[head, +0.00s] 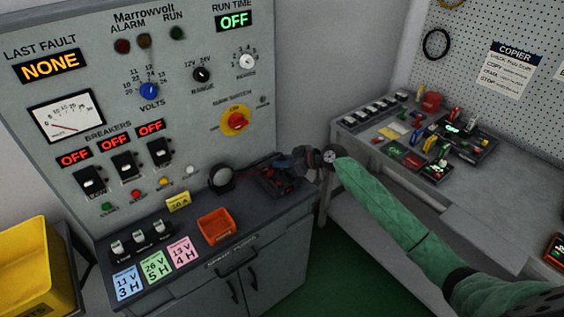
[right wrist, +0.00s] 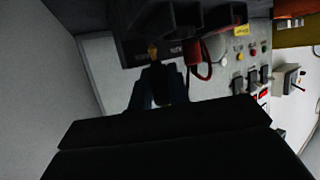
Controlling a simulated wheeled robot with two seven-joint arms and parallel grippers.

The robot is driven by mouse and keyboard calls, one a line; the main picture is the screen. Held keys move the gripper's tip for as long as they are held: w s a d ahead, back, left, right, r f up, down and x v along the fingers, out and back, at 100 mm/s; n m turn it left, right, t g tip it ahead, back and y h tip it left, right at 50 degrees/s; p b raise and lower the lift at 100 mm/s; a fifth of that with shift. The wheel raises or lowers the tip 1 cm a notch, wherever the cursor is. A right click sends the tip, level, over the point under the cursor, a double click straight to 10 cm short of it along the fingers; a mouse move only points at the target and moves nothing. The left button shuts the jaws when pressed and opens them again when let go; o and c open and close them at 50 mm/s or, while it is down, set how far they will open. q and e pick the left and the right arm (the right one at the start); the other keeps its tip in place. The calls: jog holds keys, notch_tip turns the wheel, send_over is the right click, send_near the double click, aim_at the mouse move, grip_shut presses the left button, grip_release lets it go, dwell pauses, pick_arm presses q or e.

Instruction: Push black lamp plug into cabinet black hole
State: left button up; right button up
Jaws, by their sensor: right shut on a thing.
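My right gripper (head: 287,168) reaches in from the right to the right end of the cabinet's (head: 190,130) shelf. In the right wrist view its fingers (right wrist: 157,90) are shut on a small dark piece with a brassy tip, which looks like the black lamp plug (right wrist: 153,54). The tip points at a dark block (right wrist: 130,30) with small pale lettering. I cannot tell whether the tip touches the block or enters it. The black hole cannot be made out in either view. My left gripper is not in view.
A dark box (head: 270,187) with red parts and a round black-rimmed thing (head: 221,178) sit beside the gripper. A red cable loop (right wrist: 203,65) hangs close by. An orange tray (head: 216,226) and coloured cards (head: 155,265) lie on the shelf. A cluttered workbench (head: 470,205) stands right.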

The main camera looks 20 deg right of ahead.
jog(key=shift+f+b, duration=0.2)
jog(key=shift+b, duration=0.75)
dwell(0.9)
jog(key=shift+s+a+f+b, duration=0.15)
jog(key=shift+s+f+b, duration=0.15)
jog(key=shift+f+b, duration=0.5)
dwell(1.2)
jog(key=shift+f+b, duration=0.15)
jog(key=shift+b, duration=0.4)
dwell(0.5)
jog(key=shift+r, duration=0.3)
dwell(0.4)
jog(key=shift+w+r, duration=0.1)
jog(key=shift+r, duration=0.2)
